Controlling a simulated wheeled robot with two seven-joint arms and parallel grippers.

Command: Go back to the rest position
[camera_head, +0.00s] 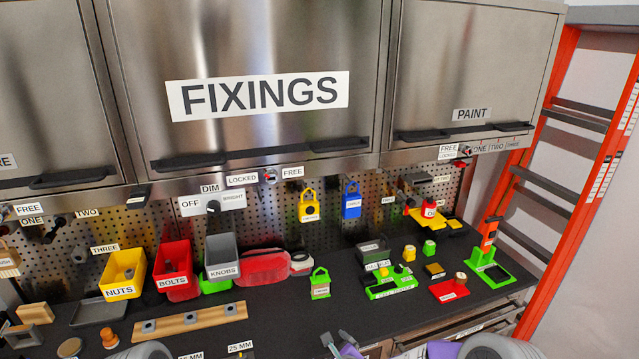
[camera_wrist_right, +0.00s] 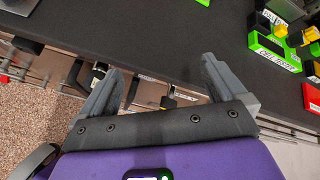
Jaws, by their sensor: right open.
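In the right wrist view my right gripper (camera_wrist_right: 162,85) is open, its two grey fingers wide apart with nothing between them. It is over the front edge of the dark worktop (camera_wrist_right: 150,35), with drawer fronts and floor below. In the head view, grey and purple pieces of my own arms show along the bottom edge, near the worktop's front. My left gripper cannot be made out there.
Yellow (camera_head: 122,275), red (camera_head: 176,270) and grey bins (camera_head: 221,257) stand at the back left. A green padlock (camera_head: 320,284) stands mid-worktop. An orange ladder (camera_head: 585,140) is at the right.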

